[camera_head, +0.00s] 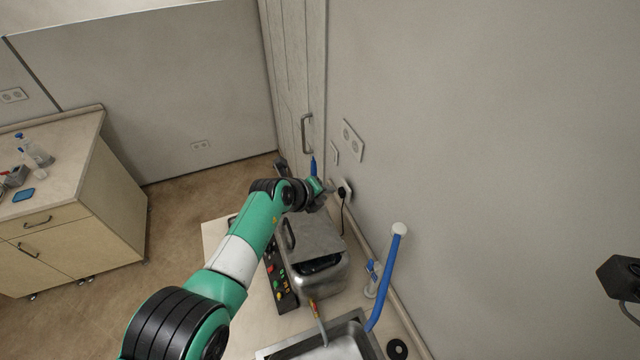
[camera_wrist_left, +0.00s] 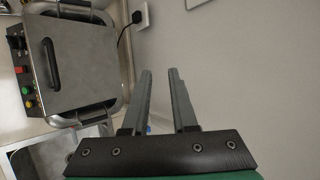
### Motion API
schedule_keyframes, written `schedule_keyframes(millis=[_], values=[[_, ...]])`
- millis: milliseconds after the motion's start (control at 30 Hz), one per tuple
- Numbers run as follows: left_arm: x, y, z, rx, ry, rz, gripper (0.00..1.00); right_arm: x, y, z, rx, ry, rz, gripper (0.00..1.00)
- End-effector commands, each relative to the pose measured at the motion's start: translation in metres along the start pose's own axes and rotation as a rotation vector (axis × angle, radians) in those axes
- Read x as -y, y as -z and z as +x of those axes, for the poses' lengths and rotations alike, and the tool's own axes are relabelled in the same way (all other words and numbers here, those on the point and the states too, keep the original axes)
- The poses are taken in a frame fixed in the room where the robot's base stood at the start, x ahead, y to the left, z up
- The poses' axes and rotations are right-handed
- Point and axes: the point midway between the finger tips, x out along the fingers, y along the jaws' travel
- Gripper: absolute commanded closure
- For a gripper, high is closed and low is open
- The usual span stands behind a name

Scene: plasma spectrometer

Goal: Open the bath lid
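The metal bath (camera_head: 322,284) stands on the counter against the wall, with a row of coloured buttons on its left. Its grey lid (camera_head: 314,236) lies flat and looks closed, with a dark handle (camera_head: 289,236) along its left side. In the left wrist view the lid (camera_wrist_left: 85,62) and handle (camera_wrist_left: 51,65) are at the upper left. My left gripper (camera_head: 328,188) is beyond the bath's far end, close to the wall. In the left wrist view its two fingers (camera_wrist_left: 160,75) are apart and empty, right of the bath and not touching it. My right gripper is not in view.
A steel sink (camera_head: 335,349) and a blue upright tube (camera_head: 384,285) are at the near end. A plugged cable (camera_head: 342,193) runs down the wall beside the bath. A tall cabinet (camera_head: 290,80) stands behind. A separate wooden cabinet (camera_head: 75,205) is at left.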

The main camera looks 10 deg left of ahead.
Motion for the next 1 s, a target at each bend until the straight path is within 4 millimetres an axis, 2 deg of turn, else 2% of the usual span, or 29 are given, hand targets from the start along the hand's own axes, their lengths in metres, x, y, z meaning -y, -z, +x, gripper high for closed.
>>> schedule_keyframes(millis=[67, 567, 667, 733, 767, 867, 900, 967, 1000], values=[[0.003, 0.001, -0.003, -0.003, 0.0, 0.002, 0.74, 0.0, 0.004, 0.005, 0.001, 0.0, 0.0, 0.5], [0.002, 0.001, -0.002, -0.002, 0.0, 0.003, 0.74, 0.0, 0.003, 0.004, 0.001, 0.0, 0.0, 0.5], [-0.006, 0.002, 0.001, -0.006, -0.01, -0.003, 0.74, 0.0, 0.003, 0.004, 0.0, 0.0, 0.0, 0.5], [-0.021, 0.006, 0.007, -0.01, -0.023, -0.011, 0.74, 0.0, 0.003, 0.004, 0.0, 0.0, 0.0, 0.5], [-0.016, 0.001, 0.005, 0.005, -0.001, -0.009, 0.74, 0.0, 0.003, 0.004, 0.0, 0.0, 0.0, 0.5], [0.03, -0.014, -0.01, 0.039, 0.174, -0.067, 0.74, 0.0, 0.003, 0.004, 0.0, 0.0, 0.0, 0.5], [0.056, -0.023, -0.022, 0.057, 0.275, -0.101, 0.74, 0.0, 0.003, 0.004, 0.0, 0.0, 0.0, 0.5], [0.095, -0.036, -0.047, 0.087, 0.438, -0.148, 0.74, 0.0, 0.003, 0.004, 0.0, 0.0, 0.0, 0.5], [0.119, -0.045, -0.068, 0.106, 0.548, -0.18, 0.74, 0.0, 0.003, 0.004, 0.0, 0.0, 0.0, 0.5]])
